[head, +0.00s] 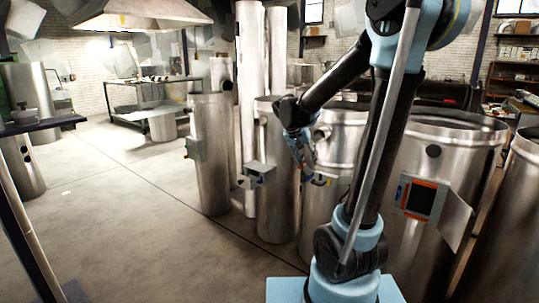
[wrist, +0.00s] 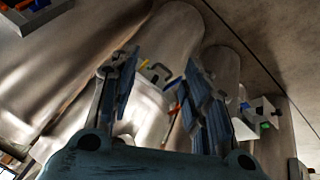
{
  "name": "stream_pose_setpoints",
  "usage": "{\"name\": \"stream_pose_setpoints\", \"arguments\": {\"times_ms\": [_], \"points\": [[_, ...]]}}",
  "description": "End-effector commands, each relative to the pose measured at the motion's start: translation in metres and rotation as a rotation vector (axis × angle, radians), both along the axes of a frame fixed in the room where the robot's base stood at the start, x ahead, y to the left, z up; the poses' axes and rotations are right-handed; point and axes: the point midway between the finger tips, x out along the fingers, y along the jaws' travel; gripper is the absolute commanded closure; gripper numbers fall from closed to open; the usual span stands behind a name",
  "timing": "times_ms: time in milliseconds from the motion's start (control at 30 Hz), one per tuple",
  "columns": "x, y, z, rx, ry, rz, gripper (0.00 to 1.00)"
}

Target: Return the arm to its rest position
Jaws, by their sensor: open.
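My arm (head: 345,80) rises from its light blue base and bends over to the left at the top. My gripper (head: 303,160) hangs at its end, pointing down, in front of the metal flue pipes. Whether the fingers touch a pipe cannot be told.
A wide flue pipe (head: 465,140) at right carries an orange-framed box (head: 420,198) with its door swung open. Narrower pipes (head: 210,155) with small boxes (head: 258,175) stand left of my gripper. The floor (head: 110,220) at left is clear. A work table (head: 140,95) stands behind.

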Motion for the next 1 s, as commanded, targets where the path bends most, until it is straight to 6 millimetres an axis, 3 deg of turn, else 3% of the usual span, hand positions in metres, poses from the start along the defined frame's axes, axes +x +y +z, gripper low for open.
{"name": "stream_pose_setpoints", "arguments": {"times_ms": [100,433,1000], "points": [[-0.032,-0.016,-0.001,0.026,0.030,0.019,0.56],[-0.114,-0.043,-0.014,0.109,0.101,0.089,0.56],[-0.241,-0.052,-0.070,0.261,0.157,0.223,0.56]]}}
